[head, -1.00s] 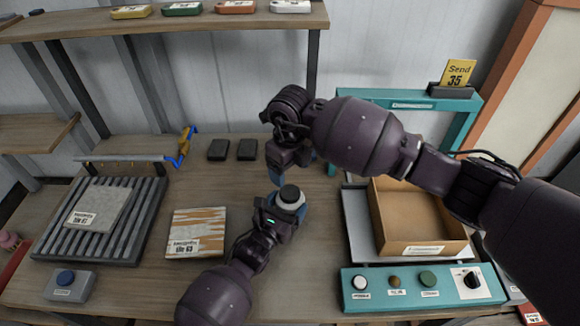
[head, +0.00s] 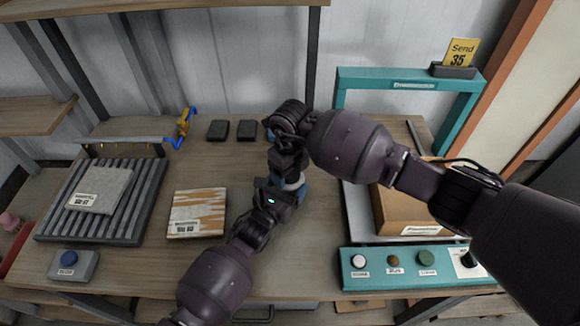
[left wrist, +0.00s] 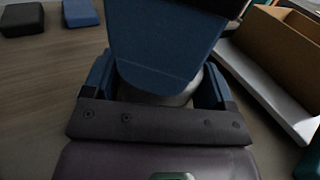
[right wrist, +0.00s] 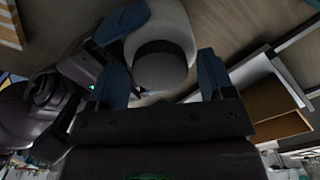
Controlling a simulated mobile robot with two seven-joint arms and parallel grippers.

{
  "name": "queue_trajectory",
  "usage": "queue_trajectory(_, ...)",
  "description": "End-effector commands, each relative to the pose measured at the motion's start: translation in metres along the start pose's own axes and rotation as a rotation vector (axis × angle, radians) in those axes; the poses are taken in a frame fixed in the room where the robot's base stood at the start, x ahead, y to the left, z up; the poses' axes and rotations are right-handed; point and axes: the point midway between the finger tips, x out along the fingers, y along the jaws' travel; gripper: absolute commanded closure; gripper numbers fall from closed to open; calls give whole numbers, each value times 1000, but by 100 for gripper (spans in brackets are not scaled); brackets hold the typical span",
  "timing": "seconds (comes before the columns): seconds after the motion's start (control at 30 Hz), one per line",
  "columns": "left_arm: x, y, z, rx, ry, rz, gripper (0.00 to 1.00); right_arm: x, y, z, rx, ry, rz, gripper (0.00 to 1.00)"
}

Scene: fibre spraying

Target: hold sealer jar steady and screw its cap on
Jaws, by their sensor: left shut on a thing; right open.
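The sealer jar (head: 293,184) stands on the table, pale with a dark cap (right wrist: 160,62) on its top; how tightly the cap sits cannot be told. My left gripper (head: 283,190) is shut on the jar's body from the near side, with its blue fingers also in the left wrist view (left wrist: 158,88). My right gripper (head: 289,160) is open just above the jar. In the right wrist view the cap appears between its blue fingers (right wrist: 162,75), with gaps at both sides. In the head view the cap is hidden behind the right gripper.
A cardboard box (head: 400,215) is at right, behind a teal button panel (head: 415,268). A ribbed rack (head: 60,225) with a grey labelled slab and a patterned labelled tile (head: 197,213) lie left. The tabletop around the jar is clear.

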Motion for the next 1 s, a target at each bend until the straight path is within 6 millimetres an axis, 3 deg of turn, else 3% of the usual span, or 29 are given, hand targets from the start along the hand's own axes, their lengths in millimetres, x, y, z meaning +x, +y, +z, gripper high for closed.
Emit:
queue_trajectory(0.1, 0, 0, 0, 0, 0, 0, 88, 0, 0, 0, 0, 0, 0, 27)
queue_trajectory(0.4, 0, 0, 0, 0, 0, 0, 88, 0, 0, 0, 0, 0, 0, 73)
queue_trajectory(0.47, 0, 0, 0, 0, 0, 0, 88, 0, 0, 0, 0, 0, 0, 75)
queue_trajectory(0.73, 0, 0, 0, 0, 0, 0, 88, 0, 0, 0, 164, 0, 0, 75)
queue_trajectory(0.87, 0, 0, 0, 0, 0, 0, 88, 0, 0, 0, 155, 0, 0, 75)
queue_trajectory(0.9, 0, 0, 0, 0, 0, 0, 88, 0, 0, 0, 154, 0, 0, 43)
queue_trajectory(1.0, 0, 0, 0, 0, 0, 0, 88, 0, 0, 0, 154, 0, 0, 28)
